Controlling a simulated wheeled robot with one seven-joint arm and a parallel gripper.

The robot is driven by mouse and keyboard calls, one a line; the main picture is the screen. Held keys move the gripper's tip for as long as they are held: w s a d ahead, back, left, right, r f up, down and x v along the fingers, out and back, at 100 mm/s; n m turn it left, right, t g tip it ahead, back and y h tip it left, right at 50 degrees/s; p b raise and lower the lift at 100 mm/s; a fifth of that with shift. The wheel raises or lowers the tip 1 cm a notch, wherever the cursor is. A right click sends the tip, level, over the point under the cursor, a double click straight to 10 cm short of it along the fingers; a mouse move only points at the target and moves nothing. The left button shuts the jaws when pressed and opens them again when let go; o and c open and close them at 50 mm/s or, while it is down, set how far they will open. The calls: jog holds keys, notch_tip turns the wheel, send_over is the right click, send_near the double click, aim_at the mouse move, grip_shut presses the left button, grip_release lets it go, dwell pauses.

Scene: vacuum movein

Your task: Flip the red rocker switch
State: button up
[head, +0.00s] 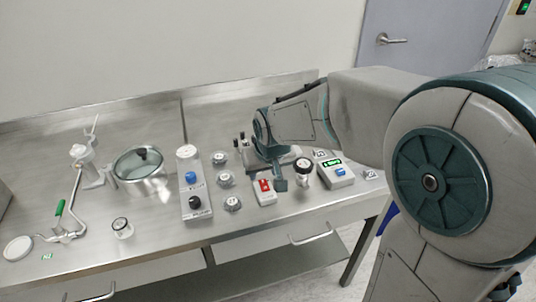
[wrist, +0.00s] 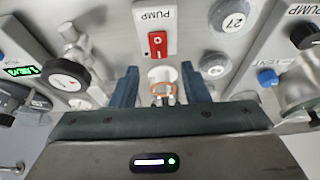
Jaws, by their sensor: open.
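The red rocker switch (head: 264,186) sits on a small white box on the metal bench, just left of my gripper in the head view. In the wrist view the red switch (wrist: 158,45) is on a white plate marked "PUMP", above and between my fingers. My gripper (head: 281,183) is low over the bench, pointing down beside the box. In the wrist view its two blue fingers (wrist: 160,84) are apart. A small white round part with an orange ring (wrist: 163,88) shows between them; I cannot tell whether they touch it. The switch is not gripped.
Several round knobs (head: 224,179) and a panel with blue and black knobs (head: 193,192) stand to the left. A lidded pot (head: 141,172) is further left.

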jog(key=v, duration=1)
jog(key=shift+r, duration=0.35)
jog(key=shift+s+d, duration=0.1)
jog(key=shift+s, duration=0.05)
jog(key=s+d+f+m+p, duration=0.1)
jog(key=s+d+p, duration=0.1)
jog(key=s+d, duration=0.4)
jog(key=s+d+f+m+g+h+p, duration=0.1)
jog(key=s+d+m+p, duration=0.1)
jog(key=s+d, duration=0.4)
jog(key=shift+s+f+g+p, duration=0.3)
jog(key=shift+s+p, duration=0.05)
jog(key=shift+s, duration=0.45)
jog(key=shift+d, duration=0.15)
